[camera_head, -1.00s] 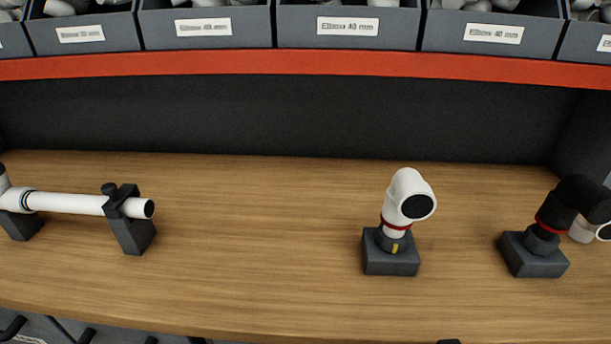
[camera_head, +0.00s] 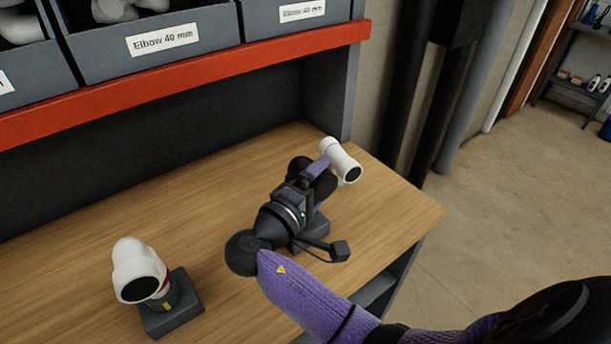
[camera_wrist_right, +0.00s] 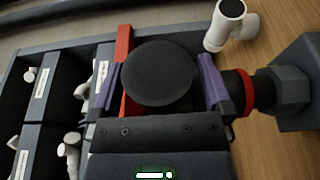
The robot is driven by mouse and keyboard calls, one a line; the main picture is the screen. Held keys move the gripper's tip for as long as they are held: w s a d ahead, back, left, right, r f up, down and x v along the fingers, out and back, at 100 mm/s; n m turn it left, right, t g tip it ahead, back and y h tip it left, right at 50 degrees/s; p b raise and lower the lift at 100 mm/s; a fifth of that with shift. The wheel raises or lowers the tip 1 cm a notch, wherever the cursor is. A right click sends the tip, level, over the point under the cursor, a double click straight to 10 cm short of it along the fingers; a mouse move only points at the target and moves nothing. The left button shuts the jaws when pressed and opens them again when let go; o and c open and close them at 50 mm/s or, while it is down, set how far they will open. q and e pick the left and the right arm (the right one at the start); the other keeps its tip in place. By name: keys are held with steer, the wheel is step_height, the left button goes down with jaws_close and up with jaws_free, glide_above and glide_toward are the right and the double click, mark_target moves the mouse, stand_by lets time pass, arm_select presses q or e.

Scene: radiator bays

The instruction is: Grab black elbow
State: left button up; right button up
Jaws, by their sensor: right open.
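The black elbow (camera_head: 325,185) is at the right end of the wooden workbench, partly hidden behind my right gripper (camera_head: 310,175). In the right wrist view the elbow's round black end (camera_wrist_right: 157,73) lies between the two purple fingers of my right gripper (camera_wrist_right: 160,88). The fingers are open, one on each side of it; whether either touches it I cannot tell. A red ring (camera_wrist_right: 246,92) joins the elbow's lower part to a dark grey block stand (camera_wrist_right: 298,88). The block also shows below the gripper in the head view (camera_head: 318,231). My left gripper is out of view.
A white elbow (camera_head: 138,268) stands on a dark block (camera_head: 172,312) at left. A white pipe fitting (camera_head: 341,160) sits behind the black elbow. Grey bins (camera_head: 160,42) labelled Elbow 40 mm stand above a red shelf edge (camera_head: 190,88). The bench ends at right.

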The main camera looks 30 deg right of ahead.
steer(key=shift+w+d, duration=0.1)
steer(key=shift+d, duration=0.2)
steer(key=c, duration=1.1)
